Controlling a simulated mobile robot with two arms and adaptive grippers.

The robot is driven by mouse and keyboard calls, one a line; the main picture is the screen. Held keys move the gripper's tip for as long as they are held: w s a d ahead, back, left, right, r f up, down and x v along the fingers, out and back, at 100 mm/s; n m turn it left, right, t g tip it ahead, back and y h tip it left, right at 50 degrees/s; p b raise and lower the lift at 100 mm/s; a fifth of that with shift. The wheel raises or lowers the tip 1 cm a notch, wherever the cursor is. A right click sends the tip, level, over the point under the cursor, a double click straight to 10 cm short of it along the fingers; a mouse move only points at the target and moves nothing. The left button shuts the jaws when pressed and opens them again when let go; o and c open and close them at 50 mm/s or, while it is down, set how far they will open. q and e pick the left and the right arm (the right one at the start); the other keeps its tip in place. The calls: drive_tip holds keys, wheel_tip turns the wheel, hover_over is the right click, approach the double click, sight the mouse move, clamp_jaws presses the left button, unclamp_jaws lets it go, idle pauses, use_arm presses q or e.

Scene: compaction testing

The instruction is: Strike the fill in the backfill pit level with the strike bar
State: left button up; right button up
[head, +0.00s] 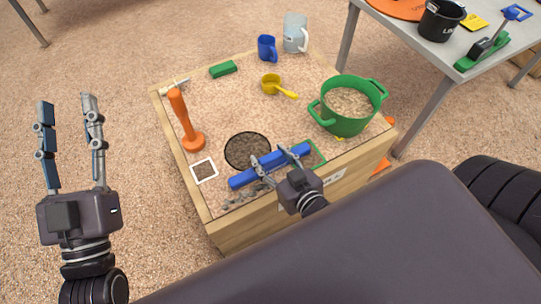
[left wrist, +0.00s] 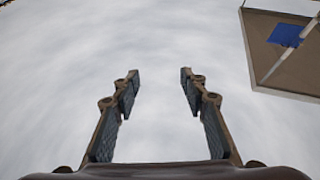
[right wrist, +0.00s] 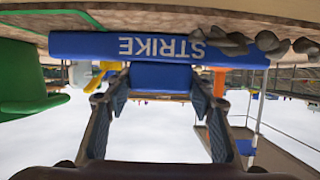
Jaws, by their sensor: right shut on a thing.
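The backfill pit (head: 246,150) is a round dark hole of brown fill in the sandy top of a wooden box. The blue strike bar (head: 243,179) lies across the near side of the pit. My right gripper (head: 270,162) is shut on the strike bar. In the right wrist view the bar (right wrist: 110,45) shows the word STRIKE, upside down, with the fingers on its middle part. My left gripper (head: 66,98) is open and empty, raised left of the box. In the left wrist view its fingers (left wrist: 159,78) are apart with nothing between them.
An orange tamper (head: 184,120) stands left of the pit. A green pot (head: 347,108) of fill stands at right. Grey stones (head: 236,199) lie by the bar's left end. A white-framed square (head: 204,170) lies left. A yellow scoop (head: 276,86) and blue mug (head: 267,48) are farther back.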

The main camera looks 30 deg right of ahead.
drive_tip(key=shift+r+p, duration=1.35)
drive_tip(key=shift+p, duration=0.15)
use_arm(q)
wheel_tip(320, 180, down, 16)
drive_tip(key=a+g+y, duration=0.2)
drive_tip(key=g+y, duration=0.1)
drive_tip(key=g, duration=0.6)
use_arm(e)
drive_tip(key=shift+r, duration=0.1)
drive_tip(key=shift+r+p, duration=0.5)
drive_tip(key=shift+p, duration=0.25)
drive_tip(key=shift+r+p, duration=0.55)
drive_tip(key=shift+p, duration=0.1)
drive_tip(key=shift+r+p, duration=0.35)
drive_tip(key=shift+p, duration=0.05)
drive_tip(key=shift+r+p, duration=0.65)
drive_tip(key=shift+p, duration=0.15)
use_arm(q)
drive_tip(key=s+a+f+g+y, duration=0.1)
drive_tip(key=s+a+f+g, duration=0.2)
drive_tip(key=s+f+g, duration=0.2)
drive_tip(key=s+a+f+n+g+y, duration=0.1)
drive_tip(key=s+f+g, duration=0.4)
drive_tip(key=s, duration=0.7)
wheel_tip(320, 180, down, 3)
drive_tip(key=shift+a+r+y, duration=0.1)
drive_tip(key=shift+a+y, duration=0.4)
drive_tip(key=shift+a, duration=0.65)
use_arm(e)
drive_tip(key=shift+w, duration=0.1)
